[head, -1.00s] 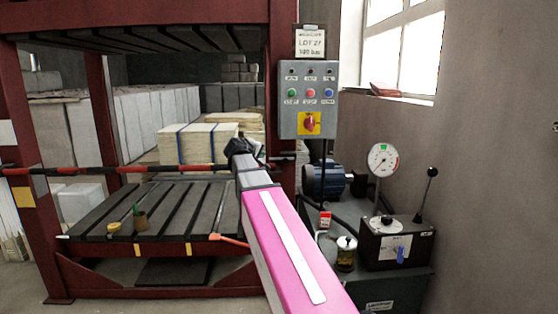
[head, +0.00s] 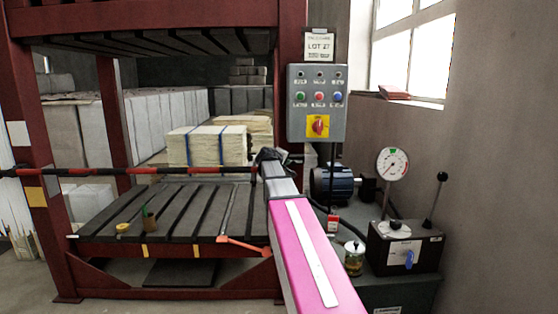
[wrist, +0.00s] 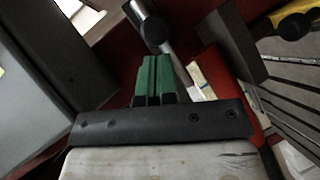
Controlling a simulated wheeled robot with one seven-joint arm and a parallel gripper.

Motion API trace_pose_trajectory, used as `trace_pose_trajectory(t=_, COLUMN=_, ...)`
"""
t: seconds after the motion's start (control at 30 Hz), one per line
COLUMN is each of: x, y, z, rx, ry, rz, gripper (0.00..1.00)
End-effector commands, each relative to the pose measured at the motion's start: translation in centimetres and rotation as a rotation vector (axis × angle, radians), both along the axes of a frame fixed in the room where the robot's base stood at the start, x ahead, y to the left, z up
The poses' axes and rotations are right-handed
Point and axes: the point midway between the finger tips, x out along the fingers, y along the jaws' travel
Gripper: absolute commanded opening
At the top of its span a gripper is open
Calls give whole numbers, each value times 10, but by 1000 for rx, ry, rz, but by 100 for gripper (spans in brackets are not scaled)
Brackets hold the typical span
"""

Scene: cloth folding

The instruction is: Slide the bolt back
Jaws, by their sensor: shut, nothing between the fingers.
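In the head view the bolt is hidden behind my gripper. A red-and-black striped bar (head: 100,171) crosses the press front.
A grey control box (head: 317,103) hangs on the post. A pump unit with a gauge (head: 392,163) and an upright lever (head: 438,195) stands to the right.

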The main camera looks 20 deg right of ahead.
Motion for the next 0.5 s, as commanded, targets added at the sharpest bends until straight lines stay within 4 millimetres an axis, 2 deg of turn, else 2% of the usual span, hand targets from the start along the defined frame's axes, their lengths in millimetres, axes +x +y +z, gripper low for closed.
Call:
trace_pose_trajectory(t=0.13, x=-1, y=-7, z=-4, rx=0, ry=0, rz=0, gripper=0)
trace_pose_trajectory(t=0.5, x=-1, y=-8, z=-4, rx=0, ry=0, rz=1, gripper=0)
